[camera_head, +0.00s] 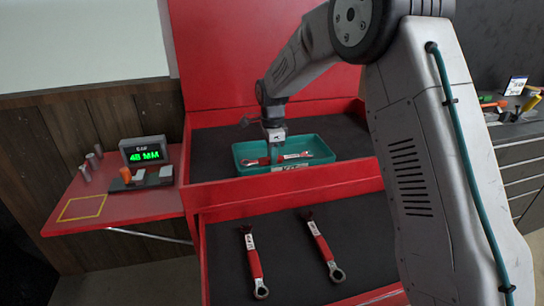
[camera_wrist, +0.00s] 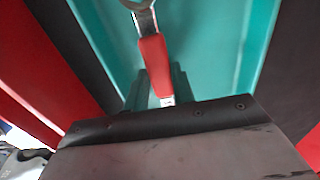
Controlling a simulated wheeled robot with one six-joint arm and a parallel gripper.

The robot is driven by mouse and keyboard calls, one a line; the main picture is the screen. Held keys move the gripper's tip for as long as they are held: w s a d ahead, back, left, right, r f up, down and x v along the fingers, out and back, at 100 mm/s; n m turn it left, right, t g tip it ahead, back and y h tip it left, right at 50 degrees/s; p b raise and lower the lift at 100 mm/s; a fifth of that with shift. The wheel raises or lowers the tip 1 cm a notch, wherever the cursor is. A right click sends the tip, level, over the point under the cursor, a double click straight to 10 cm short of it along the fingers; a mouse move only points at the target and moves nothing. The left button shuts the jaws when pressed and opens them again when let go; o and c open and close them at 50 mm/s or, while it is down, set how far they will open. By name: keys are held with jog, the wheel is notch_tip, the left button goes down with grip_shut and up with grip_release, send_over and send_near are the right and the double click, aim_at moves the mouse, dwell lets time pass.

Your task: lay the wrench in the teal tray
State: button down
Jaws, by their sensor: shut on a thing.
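The teal tray (camera_head: 322,148) stands in the upper red drawer and fills much of the wrist view (camera_wrist: 215,45). My gripper (camera_head: 274,155) points down into the tray and is shut on a wrench (camera_head: 258,161) with a red handle and a bright metal end. The wrench lies roughly level, crosswise within the tray's outline; whether it touches the tray floor I cannot tell. In the wrist view the wrench's red grip (camera_wrist: 153,55) extends away from my gripper (camera_wrist: 155,88), with its ring end cut off at the top edge.
Two more red-handled wrenches, a left one (camera_head: 254,265) and a right one (camera_head: 322,250), lie in the open lower drawer (camera_head: 285,270). A red side shelf (camera_head: 125,205) on the left holds a green-lit display (camera_head: 146,151) and small parts. Tools lie on a bench at far right.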

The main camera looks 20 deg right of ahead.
jog(key=shift+f, duration=0.3)
jog(key=shift+f, duration=0.2)
jog(key=c, duration=1.2)
grip_release()
jog(key=shift+o, duration=0.2)
